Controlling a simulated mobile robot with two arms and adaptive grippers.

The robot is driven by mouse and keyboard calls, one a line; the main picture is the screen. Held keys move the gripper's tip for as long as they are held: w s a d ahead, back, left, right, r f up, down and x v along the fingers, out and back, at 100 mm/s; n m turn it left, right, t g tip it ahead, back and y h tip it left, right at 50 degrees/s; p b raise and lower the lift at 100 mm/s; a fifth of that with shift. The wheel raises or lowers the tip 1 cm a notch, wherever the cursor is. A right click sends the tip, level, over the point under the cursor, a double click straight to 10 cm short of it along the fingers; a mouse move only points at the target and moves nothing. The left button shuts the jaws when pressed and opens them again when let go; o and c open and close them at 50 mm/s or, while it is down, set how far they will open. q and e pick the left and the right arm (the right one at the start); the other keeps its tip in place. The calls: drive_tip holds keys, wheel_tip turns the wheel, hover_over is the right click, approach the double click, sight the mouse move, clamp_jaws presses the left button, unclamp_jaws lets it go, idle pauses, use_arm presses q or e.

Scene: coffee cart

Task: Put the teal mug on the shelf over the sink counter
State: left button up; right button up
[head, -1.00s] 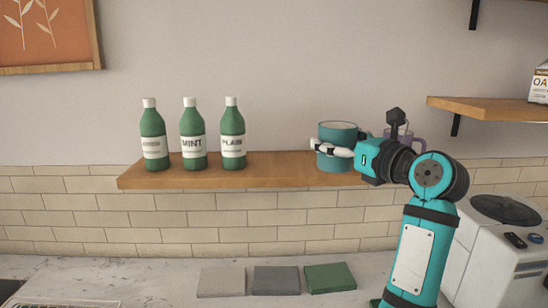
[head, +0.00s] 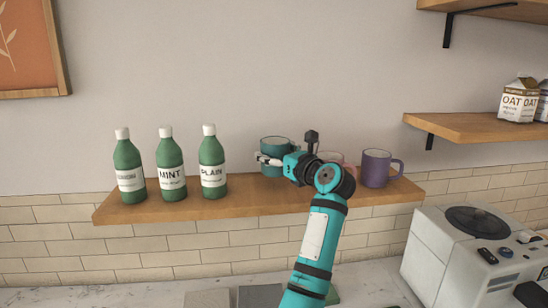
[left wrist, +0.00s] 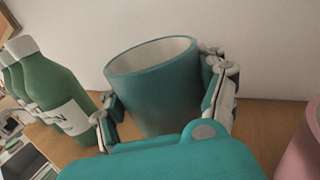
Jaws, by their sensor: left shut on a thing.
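The teal mug (head: 274,144) is held upright at the wooden shelf (head: 240,204), between the green PLAIN bottle and the other mugs. My left gripper (head: 268,160) is shut on it, coming from the front right. In the left wrist view, the mug (left wrist: 155,85) stands between the two fingers of the gripper (left wrist: 160,115), with its open rim up. Its base is hidden, so I cannot tell whether it touches the shelf. My right gripper is not in view.
Green bottles (head: 169,170) stand on the shelf's left part. A pink mug (head: 330,157), partly hidden by my arm, and a purple mug (head: 376,168) stand at right. A higher shelf (head: 470,126) with cartons is further right. A white machine (head: 450,260) sits on the counter.

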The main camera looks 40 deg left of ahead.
sight(275, 167)
use_arm(q)
drive_tip(key=shift+a+f, duration=0.1)
wheel_tip(275, 167, down, 3)
drive_tip(key=shift+r+p, duration=0.1)
drive_tip(key=shift+p, duration=1.15)
drive_tip(key=shift+f, duration=0.25)
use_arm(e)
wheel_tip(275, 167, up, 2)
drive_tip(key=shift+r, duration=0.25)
use_arm(q)
drive_tip(key=shift+f, duration=0.1)
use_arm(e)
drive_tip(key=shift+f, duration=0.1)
use_arm(q)
drive_tip(key=shift+f+b, duration=0.1)
drive_tip(key=shift+b, duration=0.3)
drive_tip(key=o, duration=1.6)
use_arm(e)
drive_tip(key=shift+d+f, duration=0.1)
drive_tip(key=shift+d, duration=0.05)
use_arm(q)
drive_tip(key=shift+o, duration=0.2)
